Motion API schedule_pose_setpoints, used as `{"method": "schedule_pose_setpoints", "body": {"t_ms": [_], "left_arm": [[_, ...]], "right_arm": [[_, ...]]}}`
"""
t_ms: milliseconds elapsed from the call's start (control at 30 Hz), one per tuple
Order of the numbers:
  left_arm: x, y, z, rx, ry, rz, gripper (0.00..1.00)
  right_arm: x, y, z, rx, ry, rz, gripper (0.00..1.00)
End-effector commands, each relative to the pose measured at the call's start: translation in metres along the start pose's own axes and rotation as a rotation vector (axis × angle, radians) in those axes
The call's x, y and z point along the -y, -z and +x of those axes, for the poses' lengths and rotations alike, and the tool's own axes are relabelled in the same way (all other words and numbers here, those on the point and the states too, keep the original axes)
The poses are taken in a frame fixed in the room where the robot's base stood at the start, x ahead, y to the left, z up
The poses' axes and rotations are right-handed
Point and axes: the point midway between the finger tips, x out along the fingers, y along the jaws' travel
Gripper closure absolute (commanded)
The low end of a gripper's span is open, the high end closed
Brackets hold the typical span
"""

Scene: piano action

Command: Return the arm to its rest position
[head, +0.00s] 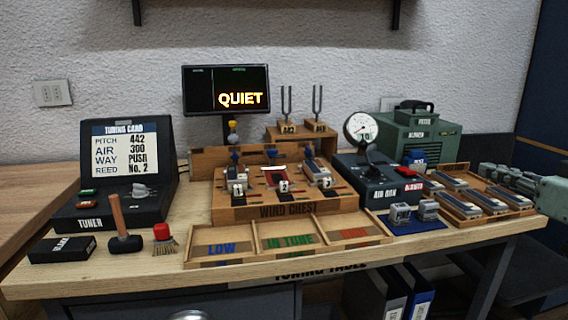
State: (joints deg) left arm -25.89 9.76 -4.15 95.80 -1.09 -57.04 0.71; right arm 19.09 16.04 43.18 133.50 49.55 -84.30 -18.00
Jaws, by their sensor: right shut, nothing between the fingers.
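My right gripper (486,169) comes in from the right edge, beside the reed tray (465,169) at the table's right end. It looks shut and holds nothing. It appears to be above or just behind the tray's right side; the exact gap cannot be told. My left gripper is not in view. The wind chest (285,206) stands mid-table with several numbered reed blocks on it. The screen (226,90) behind it reads QUIET. The tuner (110,190) at the left shows a tuning card.
A three-part sorting tray (290,237) lies in front of the chest. The air box (368,183) with its gauge and a green machine (408,140) stand near my right gripper.

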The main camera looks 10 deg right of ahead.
Motion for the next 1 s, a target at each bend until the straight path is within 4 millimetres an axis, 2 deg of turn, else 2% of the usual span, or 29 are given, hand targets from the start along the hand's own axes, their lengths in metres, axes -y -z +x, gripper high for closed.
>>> {"method": "schedule_pose_setpoints", "body": {"t_ms": [33,200,433,500,667,767,867,967,1000], "left_arm": [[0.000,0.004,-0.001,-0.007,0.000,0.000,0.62],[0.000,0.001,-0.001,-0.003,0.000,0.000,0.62],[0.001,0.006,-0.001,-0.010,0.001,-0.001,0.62],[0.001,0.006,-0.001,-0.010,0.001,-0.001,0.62],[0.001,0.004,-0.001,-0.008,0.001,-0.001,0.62],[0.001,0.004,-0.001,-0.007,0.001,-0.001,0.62],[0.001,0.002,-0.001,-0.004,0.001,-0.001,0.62],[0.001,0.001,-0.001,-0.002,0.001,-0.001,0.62],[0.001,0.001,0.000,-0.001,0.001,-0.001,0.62]], "right_arm": [[0.000,0.000,0.000,0.000,-0.001,-0.001,1.00],[-0.024,0.029,-0.017,0.012,-0.068,-0.138,1.00],[-0.044,0.068,-0.037,0.026,-0.147,-0.300,1.00],[-0.048,0.042,-0.020,0.082,-0.144,-0.272,1.00],[-0.059,-0.006,0.008,0.190,-0.161,-0.242,1.00],[-0.064,-0.043,0.025,0.266,-0.172,-0.229,1.00],[-0.070,-0.087,0.039,0.352,-0.188,-0.221,1.00],[-0.074,-0.143,0.051,0.455,-0.205,-0.220,1.00],[-0.075,-0.170,0.054,0.503,-0.213,-0.224,1.00]]}}
